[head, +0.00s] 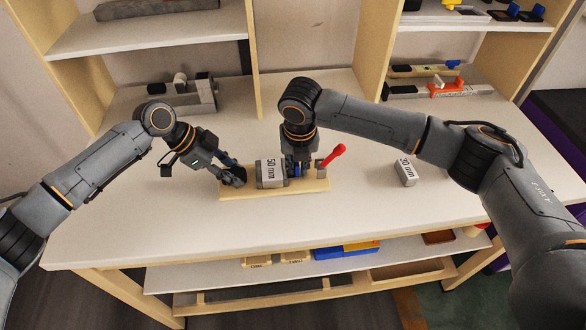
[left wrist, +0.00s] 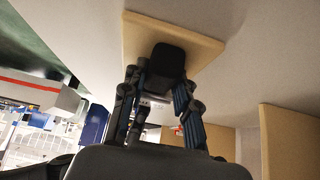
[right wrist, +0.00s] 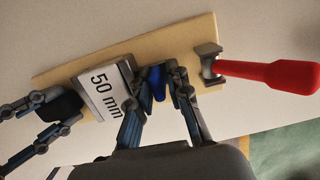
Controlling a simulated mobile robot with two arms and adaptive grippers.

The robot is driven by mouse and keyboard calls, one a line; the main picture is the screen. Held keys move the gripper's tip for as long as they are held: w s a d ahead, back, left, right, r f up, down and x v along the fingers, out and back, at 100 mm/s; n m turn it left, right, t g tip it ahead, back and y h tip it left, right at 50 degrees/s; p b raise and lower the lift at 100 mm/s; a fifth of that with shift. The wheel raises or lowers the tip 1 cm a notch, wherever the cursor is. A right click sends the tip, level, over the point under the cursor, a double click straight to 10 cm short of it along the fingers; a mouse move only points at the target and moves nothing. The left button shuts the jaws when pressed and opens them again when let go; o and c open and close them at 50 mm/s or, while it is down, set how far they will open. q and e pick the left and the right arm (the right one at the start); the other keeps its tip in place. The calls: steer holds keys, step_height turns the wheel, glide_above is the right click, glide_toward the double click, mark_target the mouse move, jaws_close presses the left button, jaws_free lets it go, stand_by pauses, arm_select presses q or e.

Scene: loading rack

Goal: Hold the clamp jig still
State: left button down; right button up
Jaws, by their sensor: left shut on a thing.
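The clamp jig has a flat wooden base (head: 313,186), which also shows in the right wrist view (right wrist: 180,46). On it sit a grey block marked 50 mm (head: 271,173), a small blue piece (right wrist: 157,82), a clamp with a red handle (right wrist: 268,74) and, at the left end, a black block (left wrist: 167,66). My left gripper (head: 238,177) is shut on the black block. My right gripper (right wrist: 156,78) is over the jig between the 50 mm block and the red handle. Its fingers are apart, on either side of the blue piece. Contact there is unclear.
A grey block marked 30 mm (head: 405,172) stands on the white table (head: 150,225) to the right of the jig. Shelves with fixtures rise behind the table. A lower shelf (head: 220,275) holds bins and labelled pieces. The front of the tabletop is clear.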

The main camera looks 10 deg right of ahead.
arm_select(q)
steer(key=shift+d+r, duration=0.1)
steer(key=shift+d, duration=0.1)
arm_select(e)
steer(key=shift+s+a+f, duration=0.15)
steer(key=shift+s+f, duration=0.15)
arm_select(q)
steer(key=shift+w, duration=0.1)
arm_select(e)
steer(key=shift+w+a+r, duration=0.1)
steer(key=shift+r, duration=0.35)
arm_select(q)
steer(key=shift+a+f, duration=0.1)
steer(key=shift+f, duration=0.15)
arm_select(e)
steer(key=shift+w+r, duration=0.1)
steer(key=shift+r, duration=2.15)
arm_select(q)
steer(key=shift+a+f, duration=0.1)
arm_select(e)
steer(key=shift+d, duration=0.2)
arm_select(q)
steer(key=c, duration=0.9)
jaws_free()
steer(key=shift+c, duration=0.2)
arm_select(e)
steer(key=shift+w+a, duration=0.1)
